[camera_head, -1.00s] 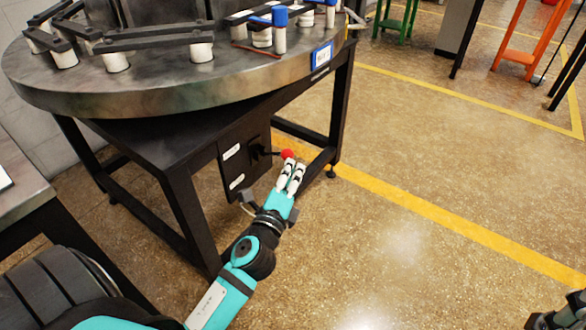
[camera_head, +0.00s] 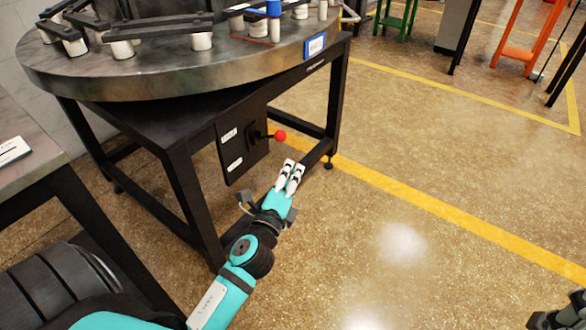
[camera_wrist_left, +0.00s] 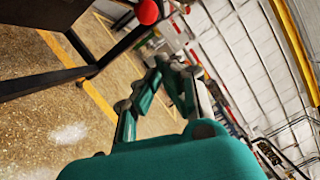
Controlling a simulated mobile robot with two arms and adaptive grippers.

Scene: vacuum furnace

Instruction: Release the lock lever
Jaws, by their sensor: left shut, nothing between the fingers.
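The lock lever (camera_head: 265,136) is a short black bar with a red ball knob (camera_head: 280,135). It sticks out sideways from a black panel (camera_head: 231,161) under the round metal table. In the head view my left gripper (camera_head: 294,164) is shut and empty, just below and to the right of the knob, with a visible gap between them. In the left wrist view the knob (camera_wrist_left: 147,12) is at the top edge, beyond the fingers (camera_wrist_left: 168,66). Part of my right gripper (camera_head: 562,312) shows at the bottom right corner, mostly cut off.
Another table (camera_head: 30,150) is at the left edge. The speckled floor to the right is open, crossed by a yellow line (camera_head: 430,214).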

